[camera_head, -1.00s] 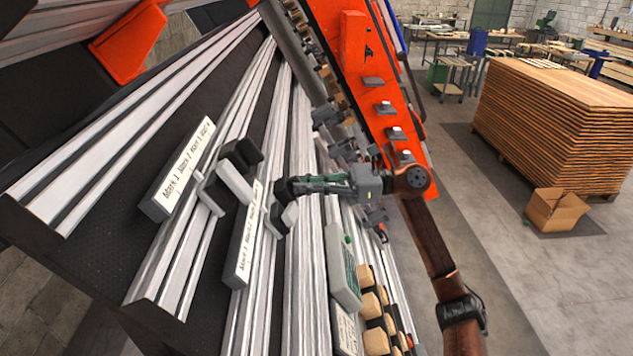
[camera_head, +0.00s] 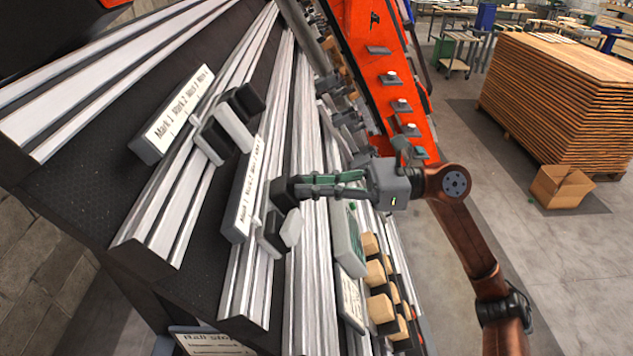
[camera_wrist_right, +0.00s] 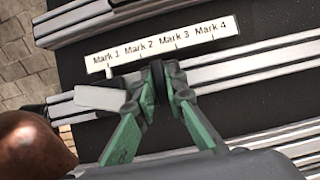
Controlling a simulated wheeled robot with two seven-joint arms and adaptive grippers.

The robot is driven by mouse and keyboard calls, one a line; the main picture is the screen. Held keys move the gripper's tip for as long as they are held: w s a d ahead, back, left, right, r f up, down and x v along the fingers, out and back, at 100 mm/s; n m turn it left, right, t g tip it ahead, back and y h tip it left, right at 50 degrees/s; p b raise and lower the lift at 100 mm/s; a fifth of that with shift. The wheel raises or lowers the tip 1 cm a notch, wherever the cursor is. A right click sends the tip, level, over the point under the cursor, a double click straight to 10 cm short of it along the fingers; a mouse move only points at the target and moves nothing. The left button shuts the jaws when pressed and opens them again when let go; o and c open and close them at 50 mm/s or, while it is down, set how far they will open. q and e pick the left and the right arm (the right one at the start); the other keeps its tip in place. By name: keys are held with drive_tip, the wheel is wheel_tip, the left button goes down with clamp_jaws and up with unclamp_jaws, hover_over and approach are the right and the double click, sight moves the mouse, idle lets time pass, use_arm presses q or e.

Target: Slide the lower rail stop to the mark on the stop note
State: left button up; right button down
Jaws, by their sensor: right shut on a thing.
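The lower rail stop (camera_head: 291,228), with a pale plate and dark blocks, sits on the lower rail beside its mark strip (camera_head: 238,215). My right gripper (camera_head: 292,190) is shut on it, its green fingers reaching in from the right and partly hiding it. In the right wrist view, the gripper (camera_wrist_right: 158,82) is shut at the stop's dark part, below Mark 2 and Mark 3. The stop's pale block (camera_wrist_right: 100,98) lies near Mark 1 of the strip (camera_wrist_right: 165,48). The stop note (camera_head: 212,342) shows only partly at the bottom edge; its mark is not readable. My left gripper is not in view.
An upper rail stop (camera_head: 232,126) sits beside its own mark strip (camera_head: 172,120). A grey-green box (camera_head: 346,242) and several wooden blocks (camera_head: 376,272) lie below my right arm. An orange beam (camera_head: 385,75) rises behind. Stacked boards (camera_head: 550,95) and a carton (camera_head: 562,187) stand on the floor.

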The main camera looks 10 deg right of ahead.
drive_tip(key=shift+s, duration=0.15)
drive_tip(key=c, duration=2)
unclamp_jaws()
drive_tip(key=shift+s, duration=0.15)
drive_tip(key=shift+o, duration=0.2)
drive_tip(key=shift+d, duration=0.25)
drive_tip(key=s+d, duration=0.1)
drive_tip(key=d, duration=1)
drive_tip(key=shift+s+d, duration=0.15)
drive_tip(key=shift+d, duration=0.1)
drive_tip(key=shift+a, duration=0.15)
drive_tip(key=a, duration=0.4)
drive_tip(key=w+a, duration=0.1)
drive_tip(key=a, duration=0.7)
drive_tip(key=shift+w, duration=0.3)
drive_tip(key=shift+w+d, duration=0.25)
drive_tip(key=shift+w, duration=0.15)
